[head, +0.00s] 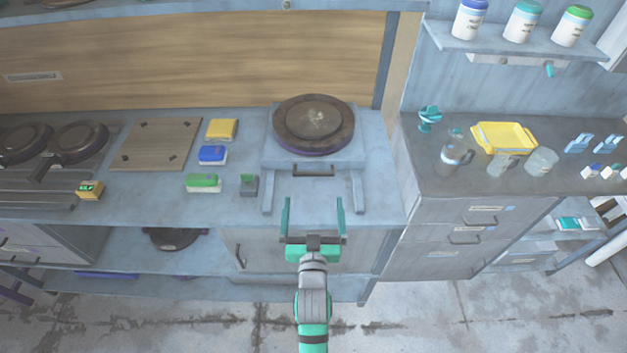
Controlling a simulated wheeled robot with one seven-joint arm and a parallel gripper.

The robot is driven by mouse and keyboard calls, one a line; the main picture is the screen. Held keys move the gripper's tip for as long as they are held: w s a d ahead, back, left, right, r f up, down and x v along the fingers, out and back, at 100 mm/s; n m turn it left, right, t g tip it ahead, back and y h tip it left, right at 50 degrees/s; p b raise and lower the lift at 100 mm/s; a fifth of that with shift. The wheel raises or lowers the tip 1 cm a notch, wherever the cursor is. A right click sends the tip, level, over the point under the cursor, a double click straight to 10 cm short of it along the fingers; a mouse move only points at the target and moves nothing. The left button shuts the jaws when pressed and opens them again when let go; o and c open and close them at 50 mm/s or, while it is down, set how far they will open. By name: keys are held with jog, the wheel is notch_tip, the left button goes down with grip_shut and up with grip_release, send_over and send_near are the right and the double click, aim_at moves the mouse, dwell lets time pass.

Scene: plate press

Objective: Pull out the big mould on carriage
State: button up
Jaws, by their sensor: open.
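The big mould (313,124) is a round, dark brown disc with a raised centre. It sits on the grey-blue carriage (268,155), which has a dark handle (313,171) on its front edge. Two rails (268,194) run forward from the carriage on the bench top. My gripper (312,204) is open and empty, with its two teal fingers apart. In the picture it lies just below the handle, between the front ends of the rails, and does not appear to touch either. The far side of the carriage is hidden by the mould.
Yellow, blue and green blocks (212,154) and a small dark grey block (249,185) lie left of the carriage. Round dark pans (80,140) stand farther left. The right counter (420,180) holds jars and a yellow tray (503,137). The bench between the rails looks clear.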

aim_at(313, 175)
jog(key=w, duration=0.9)
jog(key=shift+w, duration=0.1)
